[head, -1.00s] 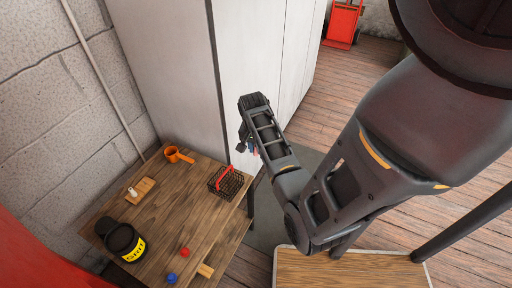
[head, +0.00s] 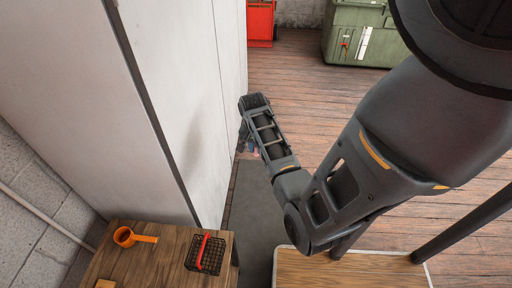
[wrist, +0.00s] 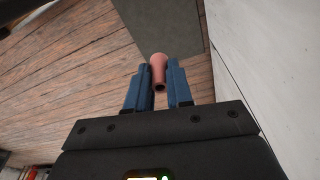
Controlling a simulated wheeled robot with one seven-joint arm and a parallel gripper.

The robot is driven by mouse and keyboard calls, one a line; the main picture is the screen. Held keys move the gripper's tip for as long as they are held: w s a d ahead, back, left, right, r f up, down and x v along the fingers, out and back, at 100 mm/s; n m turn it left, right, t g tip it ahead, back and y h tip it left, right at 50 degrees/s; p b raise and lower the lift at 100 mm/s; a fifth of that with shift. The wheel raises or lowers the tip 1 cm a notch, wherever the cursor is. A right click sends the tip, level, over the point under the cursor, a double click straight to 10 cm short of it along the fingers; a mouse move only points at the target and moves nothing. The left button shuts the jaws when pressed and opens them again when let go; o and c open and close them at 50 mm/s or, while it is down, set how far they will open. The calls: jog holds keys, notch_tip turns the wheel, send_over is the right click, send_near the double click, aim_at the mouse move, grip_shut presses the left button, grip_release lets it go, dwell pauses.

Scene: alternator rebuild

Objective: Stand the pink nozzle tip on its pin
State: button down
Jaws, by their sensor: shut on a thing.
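The pink nozzle tip (wrist: 158,70) is between the two blue fingers of my gripper (wrist: 158,85) in the wrist view. The gripper is shut on it, and an open end of the tip faces the camera. In the head view my gripper (head: 250,147) hangs in front of the pale cabinet, above the floor, with only a small part of the fingers showing. No pin can be made out in either view.
A tall pale cabinet (head: 170,100) stands behind. A wooden top (head: 345,272) is at the bottom. Open floor (head: 300,100) lies beyond, with a green cabinet (head: 362,30).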

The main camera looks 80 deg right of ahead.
notch_tip(320, 180, down, 6)
jog(key=b, duration=0.5)
jog(key=shift+a, duration=0.15)
